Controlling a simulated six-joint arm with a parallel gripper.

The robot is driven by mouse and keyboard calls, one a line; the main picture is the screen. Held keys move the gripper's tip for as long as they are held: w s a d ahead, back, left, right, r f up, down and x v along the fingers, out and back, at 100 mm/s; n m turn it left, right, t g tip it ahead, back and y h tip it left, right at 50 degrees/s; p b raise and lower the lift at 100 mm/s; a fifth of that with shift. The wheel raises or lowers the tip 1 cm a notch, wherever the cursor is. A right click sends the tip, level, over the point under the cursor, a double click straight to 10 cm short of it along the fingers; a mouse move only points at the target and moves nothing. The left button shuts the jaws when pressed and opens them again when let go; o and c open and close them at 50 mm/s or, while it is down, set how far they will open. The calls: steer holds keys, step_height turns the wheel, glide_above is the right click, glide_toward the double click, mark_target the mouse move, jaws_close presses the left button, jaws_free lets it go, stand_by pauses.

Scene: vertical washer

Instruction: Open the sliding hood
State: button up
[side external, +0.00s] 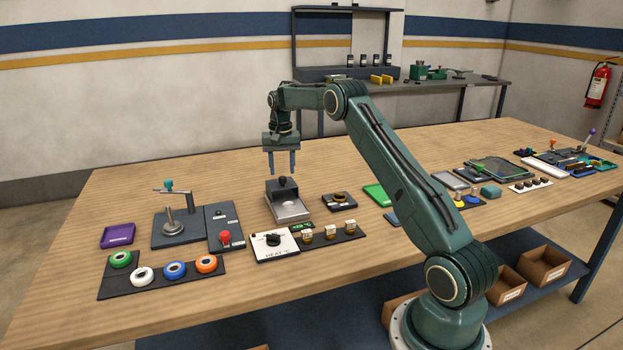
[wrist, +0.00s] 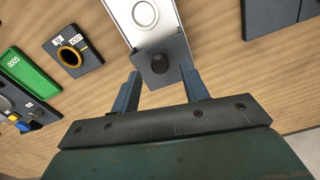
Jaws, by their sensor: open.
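The sliding hood (side external: 281,188) is a dark cover with a black knob, at the back end of a silver tray-like unit (side external: 291,210). In the wrist view the hood (wrist: 148,77) is a dark grey square with a round black knob (wrist: 158,64). The unit's light plate with a round ring (wrist: 144,14) shows beyond it, uncovered. My gripper (side external: 282,174) points down above the hood, its two fingers apart and empty. In the wrist view my gripper (wrist: 161,78) has one finger on each side of the hood's near part. I cannot tell the exact height gap.
A dark block with a brass ring (side external: 339,201) stands right of the unit. A white panel with a black dial (side external: 274,242) lies in front. A dark base with a red button (side external: 225,237) is to the left. The wooden table (side external: 330,165) is clear behind the hood.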

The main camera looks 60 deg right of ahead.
step_height(320, 180, up, 11)
stand_by(0.6)
steer(key=shift+r, duration=0.15)
steer(key=s+a+r+n+t, duration=0.15)
steer(key=s+a+r, duration=0.25)
steer(key=a, duration=0.4)
steer(key=s+a+r+n, duration=0.25)
steer(key=a+r, duration=0.25)
steer(key=a, duration=0.3)
steer(key=s+a+r+n+t, duration=0.1)
steer(key=s+a+r+n, duration=0.1)
steer(key=s+a+r, duration=0.4)
steer(key=s+a+f+n+t, duration=0.1)
steer(key=s+a+f, duration=0.4)
steer(key=s, duration=0.5)
steer(key=s+a+f+n+t, duration=0.2)
steer(key=s+a+f+n, duration=0.2)
steer(key=s+a+f, duration=0.2)
steer(key=s+a, duration=0.2)
steer(key=s, duration=0.2)
steer(key=shift+s+a+f, duration=0.2)
steer(key=shift+s+f, duration=0.05)
steer(key=shift+f, duration=0.05)
